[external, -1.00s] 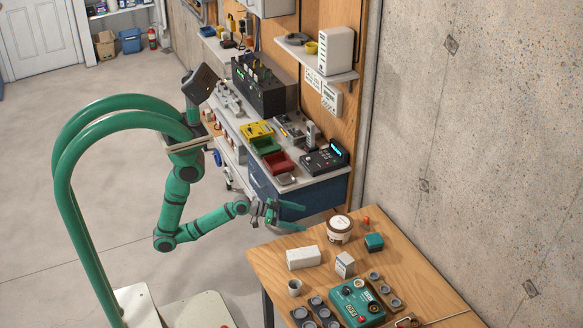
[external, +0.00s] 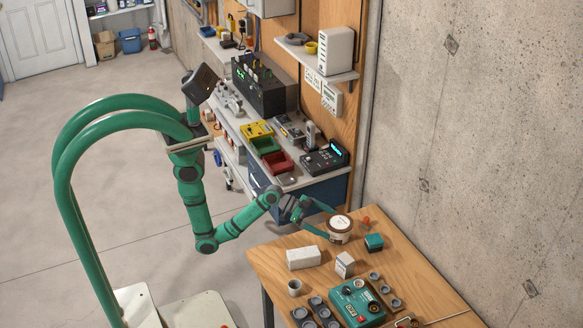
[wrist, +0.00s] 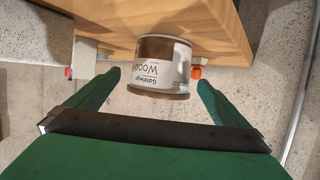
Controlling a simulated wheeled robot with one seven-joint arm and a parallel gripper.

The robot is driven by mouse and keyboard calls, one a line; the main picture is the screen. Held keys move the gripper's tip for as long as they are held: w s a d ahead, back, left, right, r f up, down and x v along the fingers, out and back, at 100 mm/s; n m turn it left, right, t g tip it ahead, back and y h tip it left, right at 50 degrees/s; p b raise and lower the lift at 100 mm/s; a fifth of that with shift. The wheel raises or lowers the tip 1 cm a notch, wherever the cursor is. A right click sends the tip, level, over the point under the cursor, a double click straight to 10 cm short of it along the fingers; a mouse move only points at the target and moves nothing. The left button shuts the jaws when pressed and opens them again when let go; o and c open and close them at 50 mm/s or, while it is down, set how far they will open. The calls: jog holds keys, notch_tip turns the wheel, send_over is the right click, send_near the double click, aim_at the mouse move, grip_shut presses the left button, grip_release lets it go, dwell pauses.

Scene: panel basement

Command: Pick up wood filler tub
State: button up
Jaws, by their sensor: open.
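In the wrist view the tub (wrist: 160,66) appears upside down, between and just beyond my two green fingers. My gripper (external: 323,221) is open and reaches toward the tub from the left. In the wrist view my gripper (wrist: 157,85) has its fingers spread wider than the tub, with visible gaps on both sides.
A small orange item (external: 366,222) and a teal box (external: 374,242) stand right of the tub. White boxes (external: 303,258) (external: 345,265), a cup (external: 294,287) and a green device (external: 357,302) stand nearer. The concrete wall (external: 460,150) rises behind; a workbench (external: 320,195) lies beyond.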

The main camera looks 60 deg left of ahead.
aim_at(339, 228)
jog(key=shift+x, duration=2.9)
jog(key=shift+w+r, duration=0.1)
jog(key=c, duration=2)
jog(key=shift+r, duration=0.2)
